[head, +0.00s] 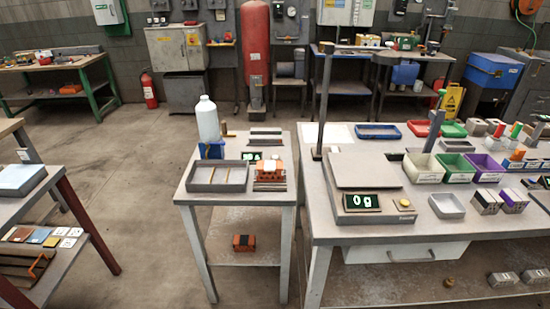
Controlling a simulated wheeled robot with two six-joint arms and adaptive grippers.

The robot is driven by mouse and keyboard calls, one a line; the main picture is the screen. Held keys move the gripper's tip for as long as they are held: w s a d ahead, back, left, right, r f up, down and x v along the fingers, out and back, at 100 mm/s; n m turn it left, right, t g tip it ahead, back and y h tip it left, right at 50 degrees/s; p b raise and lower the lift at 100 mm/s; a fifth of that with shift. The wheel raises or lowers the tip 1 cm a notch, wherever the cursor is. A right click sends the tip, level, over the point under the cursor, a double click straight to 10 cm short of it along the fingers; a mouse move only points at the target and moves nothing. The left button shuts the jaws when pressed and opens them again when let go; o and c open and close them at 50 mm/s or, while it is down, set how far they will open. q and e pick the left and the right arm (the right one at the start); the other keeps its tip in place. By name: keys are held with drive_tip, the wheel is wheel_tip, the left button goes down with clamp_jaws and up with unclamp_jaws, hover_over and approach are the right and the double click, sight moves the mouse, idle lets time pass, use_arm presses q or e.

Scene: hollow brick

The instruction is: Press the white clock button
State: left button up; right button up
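No white clock button can be made out clearly. A small dark display with green digits (252,156) stands on the small middle table, partly hidden behind an orange hollow brick (268,169); its digits are too small to read, and I cannot tell if it is the clock. A larger display reading "0 g" (361,202) is on the front of the grey scale (372,171) on the right table. A round yellowish button (404,205) sits just right of that display. Neither of my grippers is in view.
The small middle table (190,192) also holds a grey divided tray (217,187) and a white bottle (207,120). A tall dark post (323,105) rises beside the scale. Coloured bins (454,168) crowd the right table. Floor (140,190) is clear left of the middle table.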

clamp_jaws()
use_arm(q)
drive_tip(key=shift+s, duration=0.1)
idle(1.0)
